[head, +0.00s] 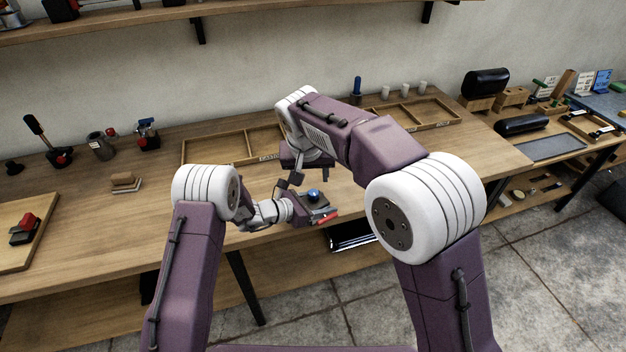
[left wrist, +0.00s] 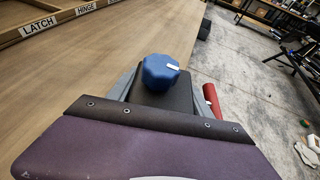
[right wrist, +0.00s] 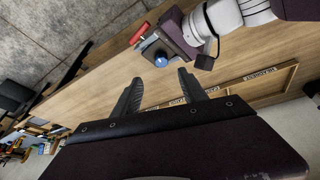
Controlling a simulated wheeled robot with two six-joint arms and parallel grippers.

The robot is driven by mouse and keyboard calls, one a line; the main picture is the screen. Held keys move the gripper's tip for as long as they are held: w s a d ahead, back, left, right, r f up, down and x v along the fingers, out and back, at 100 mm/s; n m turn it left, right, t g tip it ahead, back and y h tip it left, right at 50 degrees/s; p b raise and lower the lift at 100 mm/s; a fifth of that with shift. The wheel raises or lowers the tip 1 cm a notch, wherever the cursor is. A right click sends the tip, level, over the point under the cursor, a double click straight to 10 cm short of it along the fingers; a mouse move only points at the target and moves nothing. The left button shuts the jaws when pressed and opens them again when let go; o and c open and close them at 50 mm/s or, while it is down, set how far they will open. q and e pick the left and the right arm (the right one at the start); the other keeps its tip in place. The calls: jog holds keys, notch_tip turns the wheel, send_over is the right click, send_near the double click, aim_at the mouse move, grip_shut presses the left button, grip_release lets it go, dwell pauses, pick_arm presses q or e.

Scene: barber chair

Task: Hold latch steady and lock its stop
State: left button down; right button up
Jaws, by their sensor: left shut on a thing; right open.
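The latch (head: 321,207) has a dark body, a blue faceted knob (head: 313,195) on top and a red handle (head: 327,217). My left gripper (head: 312,209) is shut on it, holding it near the bench's front edge. In the left wrist view the blue knob (left wrist: 160,72) carries a white mark and the latch's dark body (left wrist: 150,100) lies between the fingers. My right gripper (head: 304,178) is open and empty, above and behind the latch. In the right wrist view the blue knob (right wrist: 160,60) lies beyond the open fingers, apart from them. Whether the stop is locked cannot be told.
Labelled wooden trays (head: 220,164) stand behind the grippers on the bench (head: 90,245). A board with a red-and-black piece (head: 25,229) lies far left. Free bench lies at left centre.

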jog(key=s+a+r+n+g+y, duration=0.1)
jog(key=s+a+n+g, duration=0.15)
jog(key=n, duration=0.55)
jog(key=n+g+y, duration=0.1)
jog(key=n+y, duration=0.3)
jog(key=n, duration=0.4)
send_near(314, 192)
jog(key=x, duration=0.8)
jog(key=shift+f, duration=0.25)
grip_shut()
